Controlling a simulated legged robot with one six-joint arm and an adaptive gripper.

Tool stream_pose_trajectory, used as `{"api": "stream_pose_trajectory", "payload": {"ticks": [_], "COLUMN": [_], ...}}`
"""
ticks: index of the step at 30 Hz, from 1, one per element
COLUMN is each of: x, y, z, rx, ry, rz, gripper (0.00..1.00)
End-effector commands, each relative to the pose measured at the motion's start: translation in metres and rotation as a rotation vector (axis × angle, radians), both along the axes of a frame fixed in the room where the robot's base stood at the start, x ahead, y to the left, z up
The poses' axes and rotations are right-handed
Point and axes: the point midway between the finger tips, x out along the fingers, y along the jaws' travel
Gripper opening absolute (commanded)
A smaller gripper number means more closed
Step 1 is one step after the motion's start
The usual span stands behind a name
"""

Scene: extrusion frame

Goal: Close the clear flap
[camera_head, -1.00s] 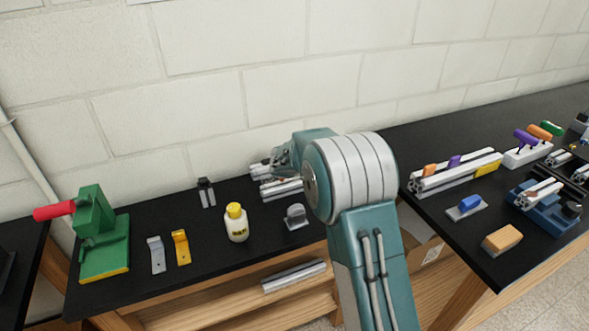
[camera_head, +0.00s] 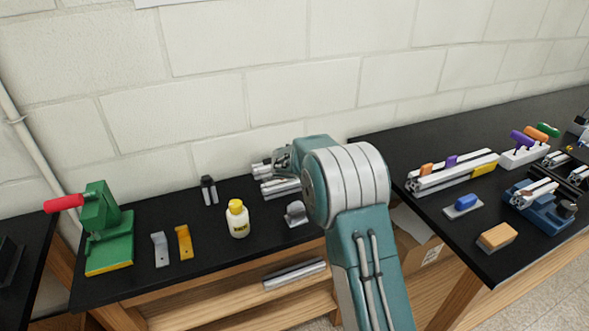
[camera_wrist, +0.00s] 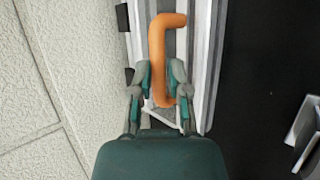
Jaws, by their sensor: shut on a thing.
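An orange handle (camera_wrist: 159,45) with a hooked top shows in the wrist view, along a pale metal extrusion frame (camera_wrist: 202,60). My gripper (camera_wrist: 160,78) has its two fingers on either side of the handle's lower part and is shut on it. I cannot make out the clear flap's surface or tell its angle. In the head view, my gripper (camera_head: 284,160) is at the back of the black bench by the wall, over metal extrusions (camera_head: 280,188). My arm hides much of that spot, and the handle does not show there.
On the bench are a green press (camera_head: 108,235), a white bottle with a yellow cap (camera_head: 237,220) and brackets (camera_head: 184,243). A second bench (camera_head: 440,215) with tools is to the right.

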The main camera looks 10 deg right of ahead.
Motion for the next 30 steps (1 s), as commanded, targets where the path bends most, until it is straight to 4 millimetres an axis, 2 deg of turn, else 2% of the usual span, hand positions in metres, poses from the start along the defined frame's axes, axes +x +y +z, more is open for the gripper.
{"api": "stream_pose_trajectory", "payload": {"ticks": [1, 6, 7, 8, 21, 30], "x": [-0.009, -0.009, -0.009, -0.009, -0.011, -0.044], "y": [0.001, 0.001, 0.001, 0.001, 0.002, 0.014], "z": [-0.021, -0.021, -0.021, -0.021, -0.017, 0.021], "rx": [-0.001, 0.0, 0.0, 0.0, -0.001, -0.001], "ry": [0.039, 0.039, 0.039, 0.039, 0.037, 0.026], "rz": [-0.002, -0.003, -0.003, -0.003, 0.0, 0.0], "gripper": [0.0, 0.0, 0.27, 0.34, 0.34, 0.34]}}
